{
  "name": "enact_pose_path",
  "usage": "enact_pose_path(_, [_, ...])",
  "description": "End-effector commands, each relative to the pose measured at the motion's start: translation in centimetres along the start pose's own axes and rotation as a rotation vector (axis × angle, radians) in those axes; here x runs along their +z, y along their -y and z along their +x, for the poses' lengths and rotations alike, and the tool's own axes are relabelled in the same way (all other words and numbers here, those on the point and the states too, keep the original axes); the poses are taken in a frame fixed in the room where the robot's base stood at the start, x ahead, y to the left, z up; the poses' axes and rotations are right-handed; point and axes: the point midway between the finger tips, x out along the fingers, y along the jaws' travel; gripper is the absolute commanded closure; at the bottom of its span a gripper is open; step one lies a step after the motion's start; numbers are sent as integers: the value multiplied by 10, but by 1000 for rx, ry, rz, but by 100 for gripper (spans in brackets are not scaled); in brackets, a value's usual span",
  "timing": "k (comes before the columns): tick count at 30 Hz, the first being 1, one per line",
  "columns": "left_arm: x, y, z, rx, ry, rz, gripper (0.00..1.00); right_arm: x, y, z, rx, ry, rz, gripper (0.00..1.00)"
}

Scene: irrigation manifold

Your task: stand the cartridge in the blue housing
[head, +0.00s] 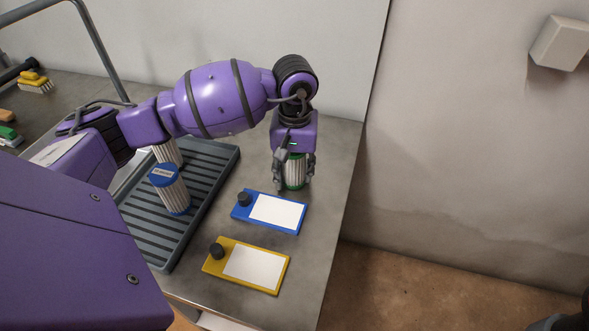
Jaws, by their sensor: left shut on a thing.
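My left gripper (294,178) points down and is shut on a white pleated cartridge with green ends (294,172). The cartridge is upright just behind a blue plate (240,211); I cannot tell whether its foot touches the counter. The blue plate lies flat and bears a black knob and a white label. No blue housing with an open socket can be made out. A blue-capped pleated cartridge (172,193) stands in the grey ribbed tray (148,250). Another pleated cartridge (168,152) stands behind it, partly hidden by my left arm.
A yellow plate (211,265) with a black knob and white label lies in front of the blue one. Brushes (35,83) lie at far left beside a grey metal pipe (100,45). The counter's right edge drops to the floor. A wall stands behind.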

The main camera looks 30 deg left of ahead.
Motion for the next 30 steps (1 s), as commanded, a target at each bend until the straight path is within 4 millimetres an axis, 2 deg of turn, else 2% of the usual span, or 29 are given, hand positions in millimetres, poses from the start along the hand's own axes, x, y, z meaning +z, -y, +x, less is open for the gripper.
enact_pose_path(9, [0,0,4,0,-1,0,89,2,0,2,0,1,0,60])
enact_pose_path(10, [0,0,4,0,-1,0,58,2,0,2,-1,0,0,60])
enact_pose_path(14, [0,0,3,0,-1,0,41,0,0,2,-1,-1,0,60])
enact_pose_path(24, [0,0,1,1,-1,0,40,-2,0,1,-1,-3,0,60])
enact_pose_path(28, [-2,0,-12,1,-6,0,40,-4,0,0,-1,-6,0,60])
enact_pose_path(30, [-2,-1,-24,3,-6,0,40,-3,0,0,-1,-6,0,60])
